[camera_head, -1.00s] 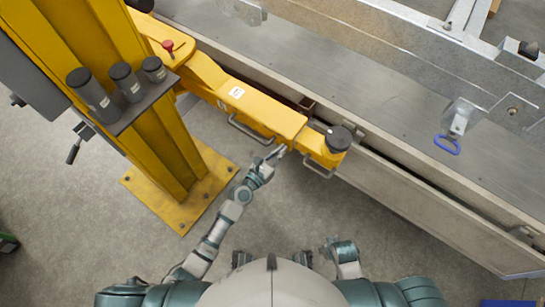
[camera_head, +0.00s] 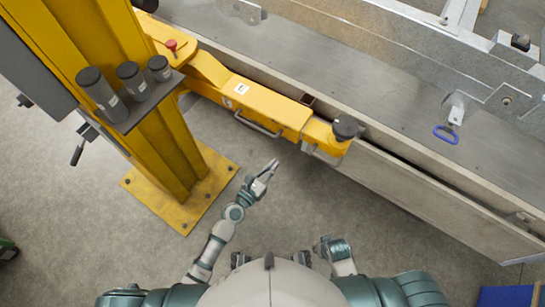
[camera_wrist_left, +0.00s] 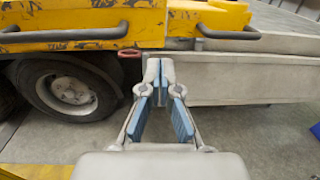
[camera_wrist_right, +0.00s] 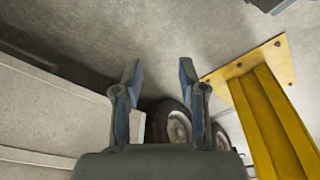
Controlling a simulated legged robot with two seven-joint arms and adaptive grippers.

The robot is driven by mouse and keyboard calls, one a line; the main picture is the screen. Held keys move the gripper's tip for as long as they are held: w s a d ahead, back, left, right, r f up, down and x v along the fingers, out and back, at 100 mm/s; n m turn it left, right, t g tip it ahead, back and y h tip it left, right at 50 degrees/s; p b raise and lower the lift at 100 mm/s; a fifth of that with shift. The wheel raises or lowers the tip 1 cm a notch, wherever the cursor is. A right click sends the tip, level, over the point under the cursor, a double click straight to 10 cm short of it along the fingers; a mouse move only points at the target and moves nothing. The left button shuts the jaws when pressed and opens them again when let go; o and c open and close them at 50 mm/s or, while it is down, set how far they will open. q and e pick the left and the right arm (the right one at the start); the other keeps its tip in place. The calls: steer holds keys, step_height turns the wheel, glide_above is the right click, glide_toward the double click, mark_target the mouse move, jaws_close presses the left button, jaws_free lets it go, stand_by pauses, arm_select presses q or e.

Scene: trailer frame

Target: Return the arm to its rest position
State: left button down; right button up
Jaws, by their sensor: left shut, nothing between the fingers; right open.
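My left arm reaches forward in the head view, over the bare floor. My left gripper (camera_head: 273,164) is shut and empty, short of the yellow arm (camera_head: 265,108) with its metal handles. In the left wrist view the fingertips of this gripper (camera_wrist_left: 160,70) meet, with nothing between them. My right gripper (camera_wrist_right: 160,75) is open and empty in the right wrist view, with its fingers well apart. In the head view my right arm is drawn in close to my body, and I cannot make out its fingers there.
A yellow post (camera_head: 170,140) on a bolted base plate stands at the left, with black cylinders (camera_head: 100,92) on a bracket. The grey trailer bed (camera_head: 390,110) crosses the back and right, with a blue ring (camera_head: 446,135). A wheel (camera_wrist_left: 70,90) shows under the yellow arm. The grey floor (camera_head: 310,205) is clear.

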steer(key=d, duration=0.4)
arm_select(q)
steer(key=s+a+f+m+g+y+p, duration=0.1)
steer(key=s+a+f+m+g+y, duration=0.2)
steer(key=f+m, duration=0.35)
steer(key=s+a+f+m+g+y+p, duration=0.1)
steer(key=s+a+f+m, duration=0.2)
steer(key=s+f+m, duration=0.3)
steer(key=s+a+f+m+g+y+p, duration=0.1)
steer(key=s+a+f+m+g+y, duration=0.15)
steer(key=s+f+m, duration=0.4)
steer(key=s+a+f+m+g+y+p, duration=0.1)
steer(key=s+a+f+m+g+y, duration=0.4)
steer(key=s+a+f+m, duration=0.6)
steer(key=shift+s+a+f+g+p, duration=0.3)
steer(key=shift+s+a+f+g, duration=0.05)
steer(key=shift+s+a+f, duration=1.05)
arm_select(e)
steer(key=s+a+f, duration=0.1)
steer(key=s+f, duration=0.3)
steer(key=f, duration=0.7)
steer(key=shift+s+a+f, duration=0.15)
steer(key=shift+s+f, duration=0.1)
steer(key=shift+f, duration=0.1)
